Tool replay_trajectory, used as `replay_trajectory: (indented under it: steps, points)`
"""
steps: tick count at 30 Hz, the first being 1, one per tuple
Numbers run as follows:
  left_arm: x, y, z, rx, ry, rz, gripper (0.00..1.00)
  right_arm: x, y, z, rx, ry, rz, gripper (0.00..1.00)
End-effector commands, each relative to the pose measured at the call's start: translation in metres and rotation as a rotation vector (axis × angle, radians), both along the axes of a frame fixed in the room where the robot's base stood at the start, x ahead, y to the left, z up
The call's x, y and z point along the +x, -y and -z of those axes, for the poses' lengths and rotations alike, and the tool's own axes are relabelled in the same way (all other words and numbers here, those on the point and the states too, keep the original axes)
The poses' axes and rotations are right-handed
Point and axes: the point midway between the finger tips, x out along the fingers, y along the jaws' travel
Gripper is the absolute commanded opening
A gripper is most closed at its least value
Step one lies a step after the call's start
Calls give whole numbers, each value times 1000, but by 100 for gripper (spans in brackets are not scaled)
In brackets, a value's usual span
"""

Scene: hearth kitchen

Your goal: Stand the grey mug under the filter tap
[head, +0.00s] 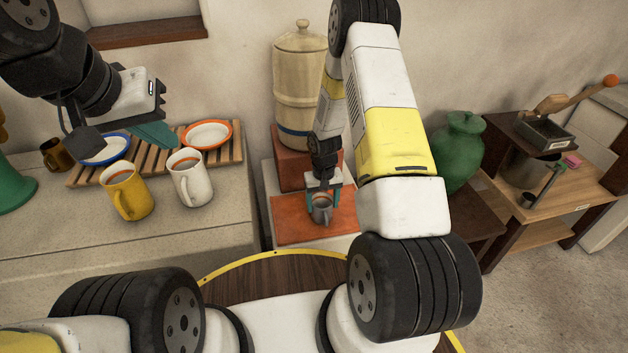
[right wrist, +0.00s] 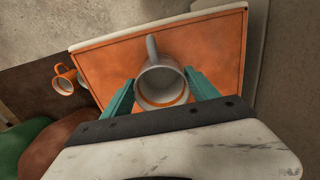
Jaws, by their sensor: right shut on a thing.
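The grey mug (head: 321,210) is between the teal fingers of my right gripper (head: 322,196), which is shut on it. In the right wrist view the mug (right wrist: 160,84) is seen from above, with its handle pointing away from the gripper. It is over the orange mat (head: 285,226); I cannot tell whether it touches it. The tall cream water filter (head: 299,92) stands behind on a terracotta block (head: 291,171). Its tap is not visible, and my right arm covers its right side. My left gripper (head: 113,138) is over the rack at left; its jaw opening is unclear.
A yellow mug (head: 126,191) and a white mug (head: 191,177) stand on the left counter (head: 60,235). Behind them a slatted rack (head: 230,148) holds a blue-rimmed bowl (head: 104,150) and an orange-rimmed bowl (head: 207,135). A green vase (head: 458,153) stands right of my right arm.

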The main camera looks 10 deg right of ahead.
Motion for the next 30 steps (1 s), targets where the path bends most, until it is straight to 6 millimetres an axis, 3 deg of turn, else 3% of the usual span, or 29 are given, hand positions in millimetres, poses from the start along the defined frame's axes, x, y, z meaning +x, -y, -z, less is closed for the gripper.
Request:
replay_trajectory:
  steps: [5, 6, 8, 20, 23, 30]
  points:
    - [0, 0, 0, 0, 0, 0, 0, 0, 0, 3, 0, -1, 0, 23]
    - [0, 0, 0, 0, 0, 0, 0, 0, 0, 2, 0, 0, 0, 76]
    - [0, 0, 0, 0, 0, 0, 0, 0, 0, 2, 0, 0, 0, 88]
    - [0, 0, 0, 0, 0, 0, 0, 0, 0, -3, 0, 1, 0, 90]
    - [0, 0, 0, 0, 0, 0, 0, 1, 0, -15, 0, 4, 1, 90]
    - [0, 0, 0, 0, 0, 0, 0, 1, 0, -67, 0, 5, 1, 90]
